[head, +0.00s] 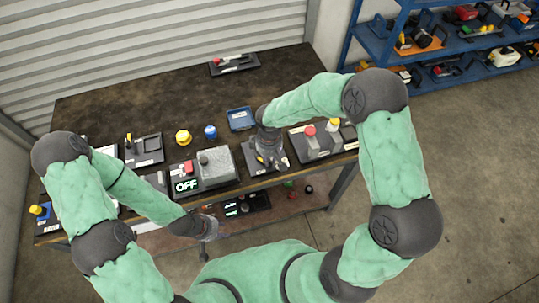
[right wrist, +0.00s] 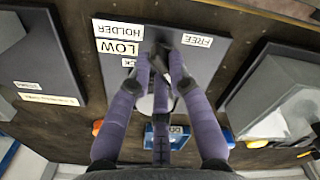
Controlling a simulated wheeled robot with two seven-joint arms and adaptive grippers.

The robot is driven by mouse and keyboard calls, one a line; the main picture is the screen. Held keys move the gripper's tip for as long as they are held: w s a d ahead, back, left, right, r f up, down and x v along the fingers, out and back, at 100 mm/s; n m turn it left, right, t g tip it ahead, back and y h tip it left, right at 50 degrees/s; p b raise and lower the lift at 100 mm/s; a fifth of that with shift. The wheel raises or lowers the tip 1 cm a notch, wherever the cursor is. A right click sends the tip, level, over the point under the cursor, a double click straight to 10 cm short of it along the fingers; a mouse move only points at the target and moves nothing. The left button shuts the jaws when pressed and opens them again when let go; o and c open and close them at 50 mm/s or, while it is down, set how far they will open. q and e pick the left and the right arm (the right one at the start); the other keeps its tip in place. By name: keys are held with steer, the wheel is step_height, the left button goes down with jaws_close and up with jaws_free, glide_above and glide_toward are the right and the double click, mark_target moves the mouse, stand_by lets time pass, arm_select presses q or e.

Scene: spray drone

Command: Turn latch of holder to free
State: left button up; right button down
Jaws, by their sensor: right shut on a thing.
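The holder's dark panel (head: 251,161) lies near the table's front edge, right of the grey box. In the right wrist view the panel (right wrist: 207,62) carries upside-down labels HOLDER (right wrist: 118,29), LOW (right wrist: 118,47) and FREE (right wrist: 197,40); a partly covered label ends in CK. My right gripper (head: 269,160) reaches down over the panel. Its purple fingers (right wrist: 160,60) are shut at the latch, between the labels LOW and FREE. The fingers hide most of the latch, so its angle cannot be told. My left gripper (head: 210,229) hangs before the table's front edge; its fingers are too small to read.
Left of the holder are a grey box (head: 215,165) and an OFF display (head: 186,186). A blue tray (head: 240,119) and yellow (head: 183,137) and blue (head: 211,131) items lie behind. A panel with red-topped parts (head: 310,131) is at right. The table's back is mostly clear.

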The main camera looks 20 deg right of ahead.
steer(key=n+p, duration=0.3)
steer(key=n, duration=0.2)
steer(key=shift+r+n, duration=0.1)
steer(key=shift+n, duration=0.2)
steer(key=shift+a+n+p, duration=0.15)
steer(key=shift+n+p, duration=1)
steer(key=shift+n, duration=0.95)
steer(key=c, duration=1.1)
jaws_free()
steer(key=shift+c, duration=0.2)
steer(key=shift+w, duration=0.1)
step_height(320, 180, up, 12)
